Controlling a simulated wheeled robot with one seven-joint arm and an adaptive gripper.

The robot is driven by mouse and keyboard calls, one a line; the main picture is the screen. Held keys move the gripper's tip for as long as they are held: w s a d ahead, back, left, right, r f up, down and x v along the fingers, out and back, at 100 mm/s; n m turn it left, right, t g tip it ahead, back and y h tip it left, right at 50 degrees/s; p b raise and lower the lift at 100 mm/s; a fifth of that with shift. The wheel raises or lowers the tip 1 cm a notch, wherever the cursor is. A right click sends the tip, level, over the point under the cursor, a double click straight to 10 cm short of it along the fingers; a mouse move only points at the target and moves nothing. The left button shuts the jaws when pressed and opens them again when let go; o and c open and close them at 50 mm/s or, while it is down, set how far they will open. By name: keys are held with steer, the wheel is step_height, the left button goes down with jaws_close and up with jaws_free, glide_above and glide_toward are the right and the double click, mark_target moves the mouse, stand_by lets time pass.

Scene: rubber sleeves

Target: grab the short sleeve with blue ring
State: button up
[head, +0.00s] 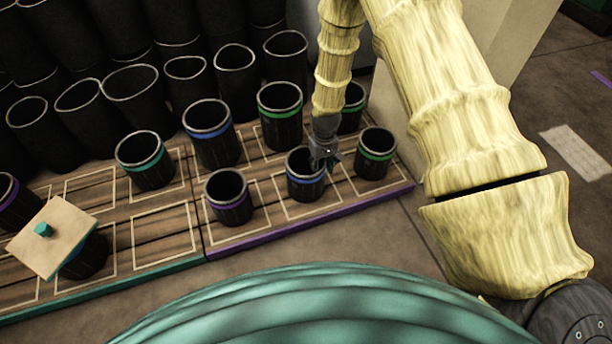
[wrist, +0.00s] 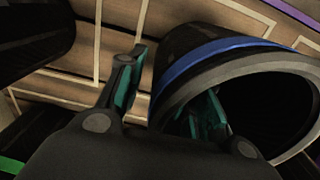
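The short sleeve with the blue ring (head: 306,188) is a black, open-topped cylinder standing upright in the front row on the wooden board. My gripper (head: 323,160) is at its rim, on the right side of its mouth. In the wrist view the sleeve (wrist: 215,50) shows its blue band and grey rim close up. My gripper (wrist: 165,95) straddles the sleeve wall there, one teal-padded finger outside and the other inside the mouth. The fingers are apart, with a visible gap beside the outer one. A taller blue-ringed sleeve (head: 213,142) stands behind to the left.
Green-ringed sleeves stand close by, at the right (head: 376,158) and behind (head: 280,118). A purple-ringed sleeve (head: 229,200) stands just left. Tall black tubes (head: 140,100) fill the back left. A tan square plate (head: 55,236) sits on a sleeve at far left.

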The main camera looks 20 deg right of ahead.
jaws_close()
steer(key=shift+r, duration=0.15)
